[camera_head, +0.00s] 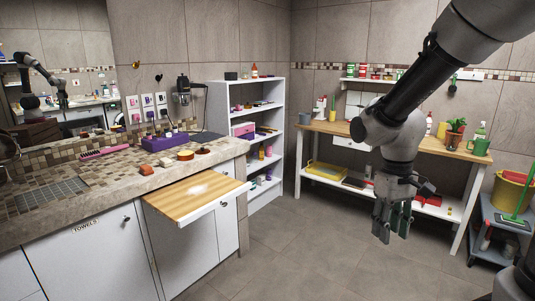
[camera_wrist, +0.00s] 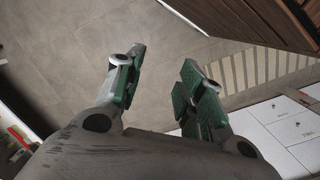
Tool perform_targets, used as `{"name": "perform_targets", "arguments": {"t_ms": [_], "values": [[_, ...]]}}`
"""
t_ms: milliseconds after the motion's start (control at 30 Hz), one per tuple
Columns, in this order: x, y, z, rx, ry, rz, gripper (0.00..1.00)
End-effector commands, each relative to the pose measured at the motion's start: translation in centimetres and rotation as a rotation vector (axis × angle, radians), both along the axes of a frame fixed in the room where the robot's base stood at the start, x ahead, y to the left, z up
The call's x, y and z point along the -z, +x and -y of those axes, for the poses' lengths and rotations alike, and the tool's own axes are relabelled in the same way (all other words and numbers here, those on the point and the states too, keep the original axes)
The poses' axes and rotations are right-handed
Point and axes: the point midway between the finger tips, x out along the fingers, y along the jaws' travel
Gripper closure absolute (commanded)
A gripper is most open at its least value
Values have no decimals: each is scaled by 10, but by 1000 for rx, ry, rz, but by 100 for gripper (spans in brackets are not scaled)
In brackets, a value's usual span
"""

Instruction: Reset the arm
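My arm (camera_head: 405,90) reaches in from the upper right in the head view and bends downward at the wrist. My gripper (camera_head: 393,234) hangs below it, fingers pointing down, in front of the wooden bench and above the tiled floor. In the wrist view my gripper (camera_wrist: 164,62) shows two green-padded fingers standing apart. Nothing is between them, only floor tiles beyond. The gripper is open and empty and appears to touch nothing.
A stone counter (camera_head: 215,158) with a pulled-out wooden board (camera_head: 180,205) is at left. A white shelf (camera_head: 281,130) stands behind. The wooden bench (camera_head: 325,129) is at the back right, with a grey cart (camera_head: 496,220) at far right. The middle floor (camera_head: 300,255) is clear.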

Motion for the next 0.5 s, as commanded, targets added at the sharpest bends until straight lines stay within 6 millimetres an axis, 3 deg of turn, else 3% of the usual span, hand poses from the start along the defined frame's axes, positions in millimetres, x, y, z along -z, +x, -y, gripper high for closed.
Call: {"name": "perform_targets", "arguments": {"t_ms": [33,200,333,500], "values": [[-18,-19,11,31,6,20,62],[-60,-73,39,111,33,128,62],[-85,-96,53,165,57,269,62],[-116,-110,66,216,73,430,62]]}}
